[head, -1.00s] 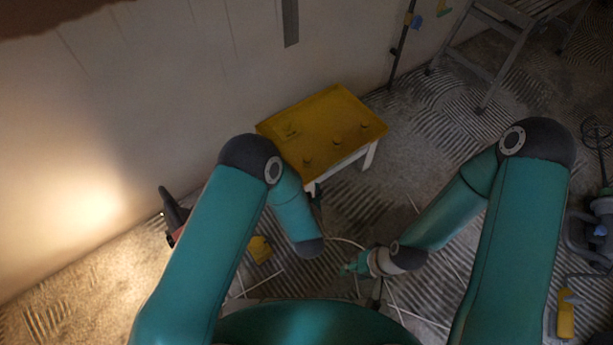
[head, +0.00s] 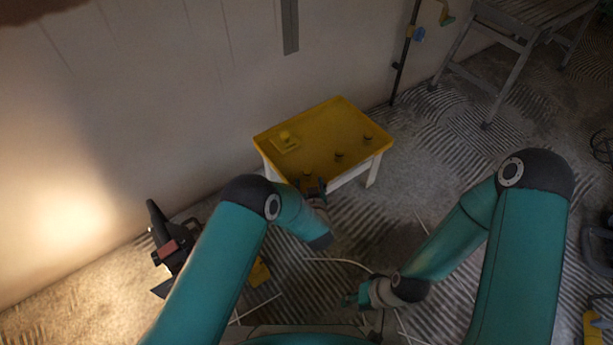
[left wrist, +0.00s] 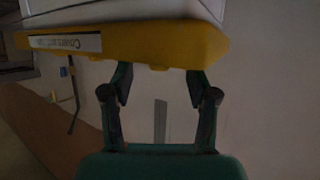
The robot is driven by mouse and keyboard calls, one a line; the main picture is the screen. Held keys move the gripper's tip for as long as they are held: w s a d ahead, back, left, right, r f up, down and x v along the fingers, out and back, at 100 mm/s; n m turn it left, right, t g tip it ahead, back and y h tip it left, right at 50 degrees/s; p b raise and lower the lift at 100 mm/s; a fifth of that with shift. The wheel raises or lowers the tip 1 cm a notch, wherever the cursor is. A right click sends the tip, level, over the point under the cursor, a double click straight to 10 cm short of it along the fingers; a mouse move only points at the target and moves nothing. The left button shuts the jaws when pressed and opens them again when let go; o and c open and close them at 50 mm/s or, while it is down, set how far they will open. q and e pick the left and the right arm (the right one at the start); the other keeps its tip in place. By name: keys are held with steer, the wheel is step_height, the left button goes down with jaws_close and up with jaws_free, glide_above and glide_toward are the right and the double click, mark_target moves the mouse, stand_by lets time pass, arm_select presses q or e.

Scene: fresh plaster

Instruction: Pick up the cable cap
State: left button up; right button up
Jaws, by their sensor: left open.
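Three small dark-yellow knobs stand in a row along the front of a yellow tray top (head: 325,125): the left one (head: 307,175), the middle one (head: 339,156) and the right one (head: 367,138). I cannot tell which is the cable cap. My left gripper (head: 311,186) is at the tray's front left edge, close to the left knob. In the left wrist view, it (left wrist: 160,82) is open, its fingers near the tray's yellow rim (left wrist: 150,45), with nothing seen between them. My right gripper (head: 352,296) hangs low over the floor, too small to read.
A dark work lamp (head: 170,240) stands on the floor left. A grey trestle (head: 500,60) stands back right. White cables (head: 340,262) lie on the ridged floor. The plaster wall (head: 150,110) is close behind the tray.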

mark_target(308, 177)
arm_select(q)
steer(key=b+x, duration=0.2)
steer(key=x, duration=0.3)
steer(key=shift+s+f, duration=0.1)
steer(key=shift+f, duration=0.05)
steer(key=shift+w+b, duration=0.3)
steer(key=shift+w, duration=0.2)
steer(key=c, duration=0.9)
